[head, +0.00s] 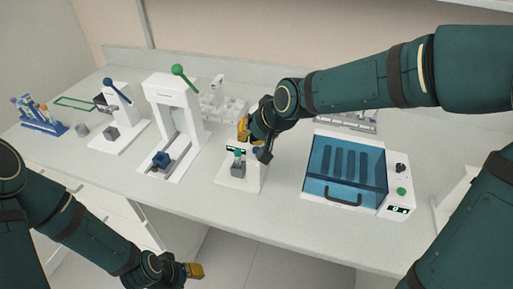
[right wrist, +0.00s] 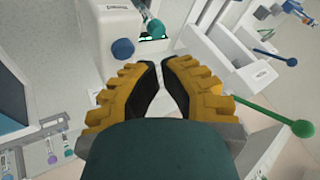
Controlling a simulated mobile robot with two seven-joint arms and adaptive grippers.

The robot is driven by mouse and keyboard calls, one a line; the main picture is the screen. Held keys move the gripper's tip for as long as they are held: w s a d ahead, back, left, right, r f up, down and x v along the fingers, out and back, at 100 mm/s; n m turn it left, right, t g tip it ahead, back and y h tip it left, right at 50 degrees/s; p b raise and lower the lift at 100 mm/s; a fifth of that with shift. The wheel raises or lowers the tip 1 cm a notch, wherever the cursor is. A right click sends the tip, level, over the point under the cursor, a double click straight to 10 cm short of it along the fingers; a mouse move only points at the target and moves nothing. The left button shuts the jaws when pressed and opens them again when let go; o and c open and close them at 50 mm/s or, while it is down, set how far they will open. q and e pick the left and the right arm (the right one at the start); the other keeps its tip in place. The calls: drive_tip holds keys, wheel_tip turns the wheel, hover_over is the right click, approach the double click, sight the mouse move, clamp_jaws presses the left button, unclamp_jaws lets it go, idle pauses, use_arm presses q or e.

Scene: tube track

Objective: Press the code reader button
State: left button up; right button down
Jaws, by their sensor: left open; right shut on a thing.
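The code reader is a small white device (head: 240,174) on the bench, left of the blue-lidded machine. It has a dark display with green marks and a teal-capped tube (head: 238,160) in front. Its round blue button (right wrist: 122,48) shows on the white face in the right wrist view. My right gripper (right wrist: 163,66) has its yellow fingers close together, pointing toward the reader, with the button just ahead and left. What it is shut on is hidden. In the head view this gripper (head: 243,130) is over the reader. My left gripper (head: 195,271) is low, below the bench front, and open.
The blue-lidded machine (head: 345,168) stands right of the reader. A tall white press (head: 172,115) with a green-knobbed lever (right wrist: 301,128) stands to its left. Further left are a smaller lever device (head: 118,108) and a blue tube rack (head: 40,118). The front bench strip is clear.

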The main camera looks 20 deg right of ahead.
sight(250, 150)
drive_tip(key=shift+f, duration=0.15)
idle(0.4)
drive_tip(key=shift+f+b, duration=0.3)
drive_tip(key=shift+b, duration=0.05)
drive_tip(key=shift+f+b, duration=0.35)
drive_tip(key=shift+f, duration=0.1)
idle(0.7)
drive_tip(key=shift+r, duration=0.1)
drive_tip(key=shift+r+p, duration=0.7)
drive_tip(key=shift+r, duration=0.1)
drive_tip(key=shift+r, duration=0.1)
wheel_tip(250, 150, up, 5)
drive_tip(key=p, duration=0.4)
idle(0.4)
